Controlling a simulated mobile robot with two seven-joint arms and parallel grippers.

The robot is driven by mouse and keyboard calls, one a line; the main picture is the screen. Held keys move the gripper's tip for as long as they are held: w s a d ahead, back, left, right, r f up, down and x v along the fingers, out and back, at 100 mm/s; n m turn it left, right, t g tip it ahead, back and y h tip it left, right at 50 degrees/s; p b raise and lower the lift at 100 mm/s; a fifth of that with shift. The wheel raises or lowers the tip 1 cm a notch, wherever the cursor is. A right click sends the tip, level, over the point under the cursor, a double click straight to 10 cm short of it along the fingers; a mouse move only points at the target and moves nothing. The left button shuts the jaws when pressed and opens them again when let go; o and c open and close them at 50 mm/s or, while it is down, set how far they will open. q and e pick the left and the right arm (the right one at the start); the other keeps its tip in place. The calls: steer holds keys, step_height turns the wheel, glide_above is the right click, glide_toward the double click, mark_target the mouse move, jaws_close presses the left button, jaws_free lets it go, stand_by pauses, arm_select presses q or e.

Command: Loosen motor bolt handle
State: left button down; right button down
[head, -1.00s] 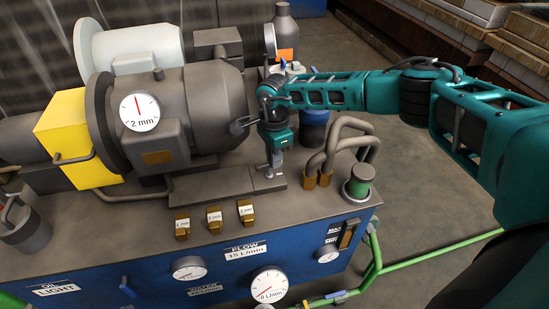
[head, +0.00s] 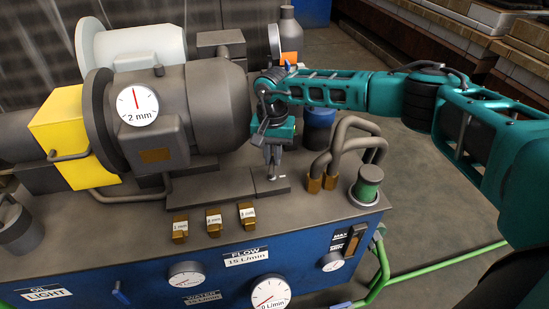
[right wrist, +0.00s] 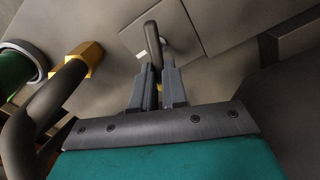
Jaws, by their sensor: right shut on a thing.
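The motor bolt handle (right wrist: 152,40) is a small dark rod on the grey base plate of the motor (head: 180,100). In the right wrist view it stands up between the two finger tips. My right gripper (right wrist: 156,88) is shut on the handle. In the head view my right gripper (head: 272,162) points down at the right end of the base plate, just right of the motor. The fingers mostly hide the handle there. My left gripper is not in view.
Bent grey pipes with brass nuts (head: 330,184) and a green-capped fitting (head: 368,184) stand close to the right of the gripper. Labelled brass blocks (head: 213,221) lie along the front of the blue bench (head: 140,285). A blue cylinder (head: 319,128) stands behind the gripper.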

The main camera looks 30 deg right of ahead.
steer(key=n, duration=0.2)
steer(key=shift+w+a+n+b, duration=0.1)
steer(key=shift+a+n+b, duration=0.1)
steer(key=shift+n+b, duration=0.15)
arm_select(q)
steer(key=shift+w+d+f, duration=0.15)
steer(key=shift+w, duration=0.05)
arm_select(e)
steer(key=shift+a+n, duration=0.1)
steer(key=shift+n, duration=1.35)
steer(key=c, duration=1.2)
jaws_free()
steer(key=shift+o, duration=0.2)
